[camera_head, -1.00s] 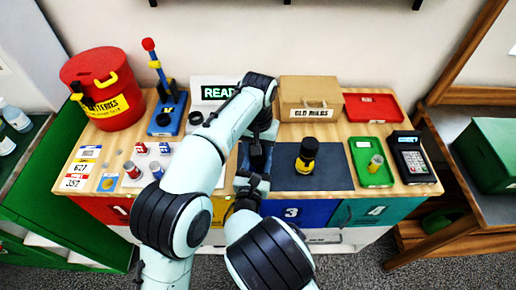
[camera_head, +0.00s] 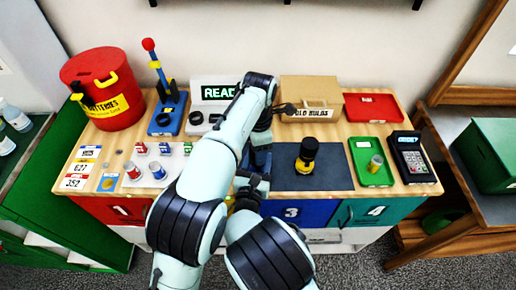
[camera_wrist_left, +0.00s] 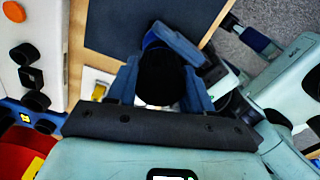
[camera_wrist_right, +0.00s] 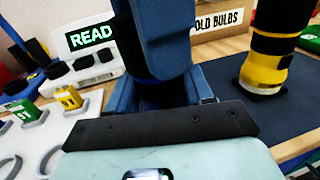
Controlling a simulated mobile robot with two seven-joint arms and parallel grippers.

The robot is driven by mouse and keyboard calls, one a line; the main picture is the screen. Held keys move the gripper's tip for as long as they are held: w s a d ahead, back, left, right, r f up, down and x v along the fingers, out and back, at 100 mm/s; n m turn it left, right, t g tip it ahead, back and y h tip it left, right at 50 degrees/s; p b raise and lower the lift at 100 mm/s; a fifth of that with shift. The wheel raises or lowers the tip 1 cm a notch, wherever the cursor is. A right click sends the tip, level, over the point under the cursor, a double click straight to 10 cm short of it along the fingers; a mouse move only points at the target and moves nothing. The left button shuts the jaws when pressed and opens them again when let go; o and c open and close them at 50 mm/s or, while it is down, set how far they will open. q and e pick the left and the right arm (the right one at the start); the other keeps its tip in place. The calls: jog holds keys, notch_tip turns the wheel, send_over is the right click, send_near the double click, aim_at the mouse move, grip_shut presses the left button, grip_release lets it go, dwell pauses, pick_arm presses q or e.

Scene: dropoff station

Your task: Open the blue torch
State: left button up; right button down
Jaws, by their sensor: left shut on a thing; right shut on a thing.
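The blue torch (camera_head: 261,158) is held above the front middle of the bench, at the left side of the dark mat, between my two grippers. Its dark round end (camera_wrist_left: 160,78) shows in the left wrist view between the fingers. My left gripper (camera_head: 261,143) reaches down from above and is shut on the upper part of the torch. My right gripper (camera_head: 251,181) is shut on it from the front, lower down. The arms and fingers hide most of the torch; I cannot tell whether its parts are separated.
A yellow-and-black torch (camera_head: 306,156) stands on the dark mat (camera_head: 335,170). Behind are a READY tester (camera_head: 221,91) and an OLD BULBS box (camera_head: 309,90). At right are a green tray (camera_head: 366,176), red tray (camera_head: 372,107) and card terminal (camera_head: 411,158). A red batteries bucket (camera_head: 100,82) stands left.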

pick_arm(q)
jog(key=o, duration=1.2)
jog(key=shift+c, duration=0.2)
